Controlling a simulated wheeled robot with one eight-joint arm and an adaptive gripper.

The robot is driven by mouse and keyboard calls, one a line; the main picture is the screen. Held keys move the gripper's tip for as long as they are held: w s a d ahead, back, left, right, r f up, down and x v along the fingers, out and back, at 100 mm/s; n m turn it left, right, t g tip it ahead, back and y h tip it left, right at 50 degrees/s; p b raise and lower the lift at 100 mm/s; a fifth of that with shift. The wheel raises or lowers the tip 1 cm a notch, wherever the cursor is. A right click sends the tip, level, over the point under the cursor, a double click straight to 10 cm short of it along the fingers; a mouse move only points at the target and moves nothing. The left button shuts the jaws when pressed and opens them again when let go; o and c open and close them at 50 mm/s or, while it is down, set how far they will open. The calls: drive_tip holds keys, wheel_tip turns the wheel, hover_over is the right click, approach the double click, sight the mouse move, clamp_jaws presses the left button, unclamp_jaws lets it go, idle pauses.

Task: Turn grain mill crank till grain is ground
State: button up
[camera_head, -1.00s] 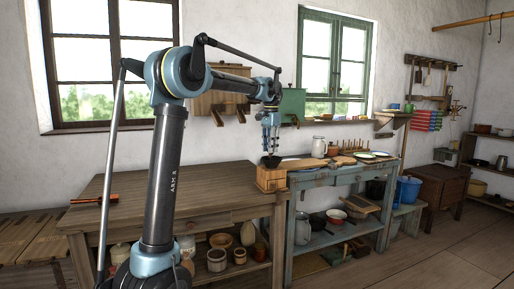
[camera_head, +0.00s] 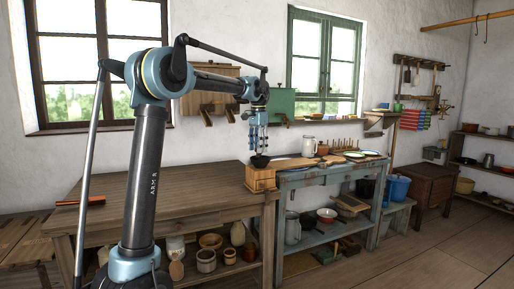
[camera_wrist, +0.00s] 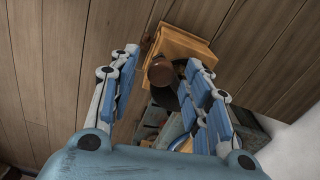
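The grain mill (camera_head: 260,180) is a small wooden box with a dark bowl on top. It stands at the right end of the brown wooden table. My gripper (camera_head: 258,146) points down just above the bowl. In the wrist view the mill's box (camera_wrist: 188,43) is beyond the fingertips. A round brown knob (camera_wrist: 160,71), which looks like the crank's handle, shows between the two spread fingers of my gripper (camera_wrist: 163,58). The fingers are apart and I see no clear contact with the knob. The dark bowl is partly hidden by the right finger. Any grain is not visible.
The brown table (camera_head: 150,195) is mostly bare, with an orange-handled tool (camera_head: 80,201) at its left. A blue-grey bench (camera_head: 325,174) adjoins on the right, carrying a jar (camera_head: 308,146), boards and plates. Cabinets hang on the wall behind my arm.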

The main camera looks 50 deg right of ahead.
drive_tip(key=shift+r, duration=0.35)
wheel_tip(320, 180, up, 11)
idle(0.5)
drive_tip(key=shift+r, duration=0.1)
wheel_tip(320, 180, up, 5)
wheel_tip(320, 180, down, 17)
drive_tip(key=shift+w, duration=0.1)
idle(0.9)
clamp_jaws()
